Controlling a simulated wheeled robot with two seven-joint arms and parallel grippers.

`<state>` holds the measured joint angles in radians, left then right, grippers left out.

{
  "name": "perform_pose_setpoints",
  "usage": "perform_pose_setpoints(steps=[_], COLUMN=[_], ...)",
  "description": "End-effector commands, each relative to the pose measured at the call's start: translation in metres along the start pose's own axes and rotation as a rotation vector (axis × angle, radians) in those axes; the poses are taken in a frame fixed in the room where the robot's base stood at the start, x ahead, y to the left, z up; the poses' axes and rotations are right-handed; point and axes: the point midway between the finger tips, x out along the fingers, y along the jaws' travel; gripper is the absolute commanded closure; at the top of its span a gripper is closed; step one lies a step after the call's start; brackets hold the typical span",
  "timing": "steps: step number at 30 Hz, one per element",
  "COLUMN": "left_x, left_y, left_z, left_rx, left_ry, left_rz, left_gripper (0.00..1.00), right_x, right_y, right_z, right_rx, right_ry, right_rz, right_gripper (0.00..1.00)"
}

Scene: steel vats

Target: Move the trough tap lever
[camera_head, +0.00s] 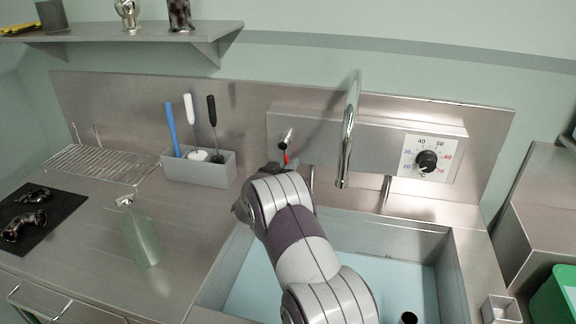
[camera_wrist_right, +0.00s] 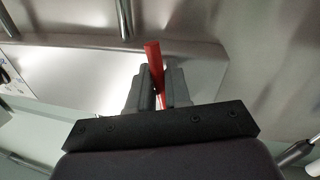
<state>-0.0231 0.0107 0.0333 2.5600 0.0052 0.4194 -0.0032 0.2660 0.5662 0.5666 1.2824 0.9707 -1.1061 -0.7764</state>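The trough tap lever (camera_head: 286,158) is a small red-tipped handle below a metal stub on the steel panel behind the trough. In the right wrist view the red lever (camera_wrist_right: 153,58) passes between the two dark fingers of my right gripper (camera_wrist_right: 160,82). The fingers are close together with the lever filling the narrow gap, so the gripper looks shut on it. In the head view my right gripper (camera_head: 274,170) is at the panel, mostly hidden by its own wrist. The curved spout (camera_head: 347,135) rises to the right of the lever. My left gripper is not in view.
The trough (camera_head: 395,240) holds pale blue liquid below my arm. A temperature dial (camera_head: 427,161) is on the panel's right. A shelf (camera_head: 120,33) hangs upper left.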

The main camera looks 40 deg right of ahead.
Motion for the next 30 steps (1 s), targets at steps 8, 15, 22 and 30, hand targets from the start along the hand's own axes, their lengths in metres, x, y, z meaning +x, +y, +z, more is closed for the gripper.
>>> perform_pose_setpoints(steps=[8,15,22,30], left_x=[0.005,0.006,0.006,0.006], left_y=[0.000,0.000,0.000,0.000], left_z=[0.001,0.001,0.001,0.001], left_rx=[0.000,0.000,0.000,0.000], left_ry=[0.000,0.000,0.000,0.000], left_rz=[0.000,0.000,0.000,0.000], left_gripper=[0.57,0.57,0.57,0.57], right_x=[-0.002,-0.006,-0.006,-0.006], right_y=[-0.012,-0.027,-0.027,-0.027], right_z=[0.000,-0.006,-0.006,-0.006], right_rx=[0.163,0.433,0.431,0.429], right_ry=[-0.031,-0.086,-0.086,-0.085], right_rz=[-0.007,-0.016,-0.016,-0.016], right_gripper=[1.00,1.00,0.76,0.66])
